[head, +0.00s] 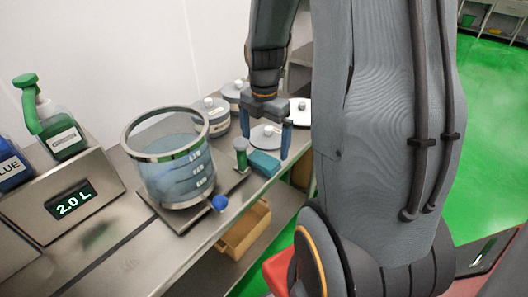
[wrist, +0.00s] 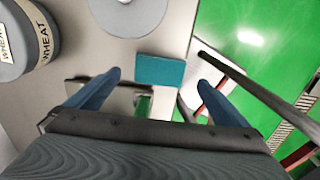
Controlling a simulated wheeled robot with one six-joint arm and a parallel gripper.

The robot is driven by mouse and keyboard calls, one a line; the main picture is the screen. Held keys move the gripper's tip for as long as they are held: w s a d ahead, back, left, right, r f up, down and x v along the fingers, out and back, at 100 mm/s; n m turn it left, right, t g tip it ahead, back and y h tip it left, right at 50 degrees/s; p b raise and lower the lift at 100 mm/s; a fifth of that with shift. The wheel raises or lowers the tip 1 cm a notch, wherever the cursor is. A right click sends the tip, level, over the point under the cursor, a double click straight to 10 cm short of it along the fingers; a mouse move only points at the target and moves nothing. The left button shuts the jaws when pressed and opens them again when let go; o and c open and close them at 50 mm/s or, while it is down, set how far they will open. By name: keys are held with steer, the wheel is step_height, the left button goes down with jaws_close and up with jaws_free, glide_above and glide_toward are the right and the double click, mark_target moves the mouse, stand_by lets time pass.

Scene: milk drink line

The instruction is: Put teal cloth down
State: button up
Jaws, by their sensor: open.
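The teal cloth (head: 264,163) is a small folded block lying on the steel counter near its front edge. It also shows in the wrist view (wrist: 160,70), flat on the counter beyond the fingertips. My gripper (head: 266,128) is open above the counter, its blue fingers spread. In the wrist view my gripper (wrist: 156,80) has a finger on each side, with a wide gap to the cloth. Nothing is held between the fingers.
A clear vessel (head: 180,165) with a blue-knobbed tap stands left of the cloth. A small green-topped item (head: 241,152) is just beside the cloth. Lidded tubs (head: 213,115) and a grey lid (head: 266,137) lie behind. The counter edge drops to a green floor (wrist: 240,40).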

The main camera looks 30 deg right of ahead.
mark_target(265, 158)
step_height(265, 158, up, 7)
steer(key=shift+f+b, duration=0.2)
steer(key=shift+b, duration=0.25)
steer(key=shift+s+f, duration=0.1)
stand_by(0.4)
